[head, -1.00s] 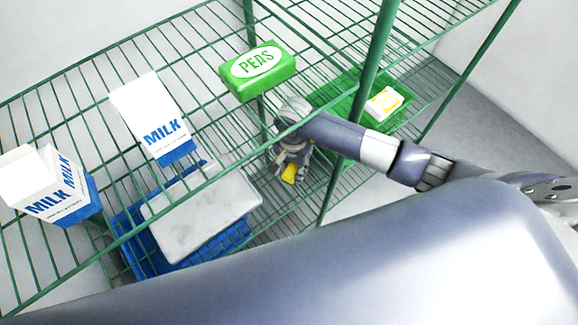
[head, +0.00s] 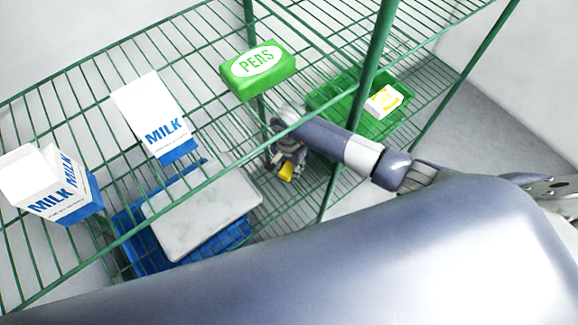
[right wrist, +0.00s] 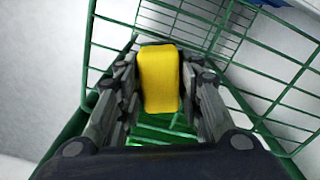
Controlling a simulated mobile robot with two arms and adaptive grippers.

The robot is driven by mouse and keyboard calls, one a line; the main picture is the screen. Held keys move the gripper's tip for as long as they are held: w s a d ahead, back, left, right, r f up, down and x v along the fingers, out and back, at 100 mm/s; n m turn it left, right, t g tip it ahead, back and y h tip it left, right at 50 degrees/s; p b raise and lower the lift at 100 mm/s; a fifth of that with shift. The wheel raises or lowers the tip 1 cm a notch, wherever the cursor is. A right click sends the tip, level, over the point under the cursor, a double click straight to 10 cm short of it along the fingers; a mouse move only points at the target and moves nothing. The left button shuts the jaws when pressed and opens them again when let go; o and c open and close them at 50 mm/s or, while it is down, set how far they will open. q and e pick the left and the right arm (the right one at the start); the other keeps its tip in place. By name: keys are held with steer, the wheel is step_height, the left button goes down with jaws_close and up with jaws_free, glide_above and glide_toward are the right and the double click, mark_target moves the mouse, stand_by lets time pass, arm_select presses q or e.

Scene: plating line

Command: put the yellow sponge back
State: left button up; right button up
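The yellow sponge (head: 286,172) is between the fingers of my right gripper (head: 287,160), below the upper wire shelf. In the right wrist view the sponge (right wrist: 160,80) stands lengthwise between the two dark fingers of the right gripper (right wrist: 161,85), which press on its sides. Green bars lie beneath and beyond it.
A green basket (head: 398,128) with a white and yellow package (head: 384,101) is right of the gripper. A blue crate (head: 128,232) with a pale slab (head: 205,212) is at left. Milk cartons (head: 153,117) and a green peas box (head: 258,72) are on the wire shelf. A green post (head: 372,65) stands near my forearm.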

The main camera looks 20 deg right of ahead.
mark_target(289, 167)
steer(key=shift+o, duration=0.7)
steer(key=shift+r, duration=0.15)
steer(key=shift+r, duration=0.3)
step_height(289, 167, up, 7)
steer(key=shift+f, duration=0.1)
